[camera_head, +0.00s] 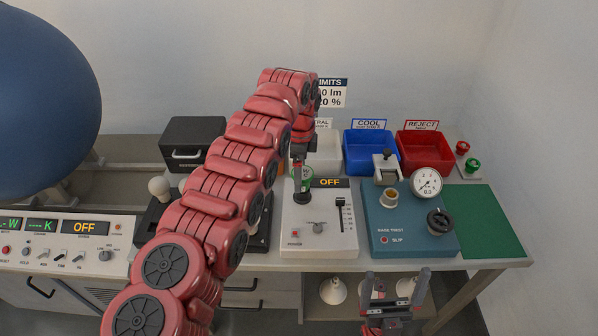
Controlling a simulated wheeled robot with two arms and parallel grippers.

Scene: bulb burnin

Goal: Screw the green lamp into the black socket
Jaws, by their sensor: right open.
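The green lamp (307,184) stands about upright at the back left of a white control box (320,242), at the black socket (303,198). How far it sits in the socket is too small to tell. My left arm reaches across from the lower left, and its left gripper (299,172) points down right at the lamp's top. Its fingers are small and partly hidden, so I cannot tell whether they grip the lamp. My right gripper (394,288) is open and empty, low in front of the bench edge, with its fingers pointing up.
The white box has an OFF display, a slider and a knob. A teal torque unit (408,245) with a gauge (426,182) stands to its right. Blue (371,165) and red (425,163) bins stand behind. A white bulb (158,186) is at left. A green mat (487,225) is bare.

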